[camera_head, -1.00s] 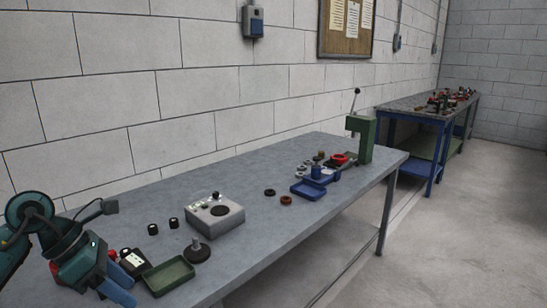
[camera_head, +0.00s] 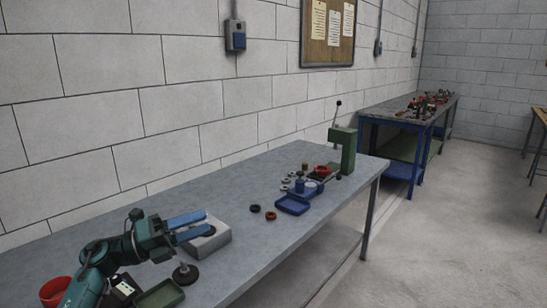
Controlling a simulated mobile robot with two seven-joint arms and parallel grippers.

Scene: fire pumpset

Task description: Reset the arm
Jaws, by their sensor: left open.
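My left arm (camera_head: 110,257) comes in from the lower left. My left gripper (camera_head: 194,226) is open and empty, its two blue fingers pointing right. In the picture it lies over the grey control box (camera_head: 218,242) on the workbench and hides much of its top. I cannot tell how high above the box it is. My right gripper is not in view.
The grey workbench (camera_head: 235,188) holds a green tray (camera_head: 160,296), a dark round knob-like part (camera_head: 185,274), a red cup (camera_head: 55,291), a blue tray (camera_head: 293,205), two rings and a green lever press (camera_head: 343,150). A second blue-framed bench (camera_head: 390,120) stands behind.

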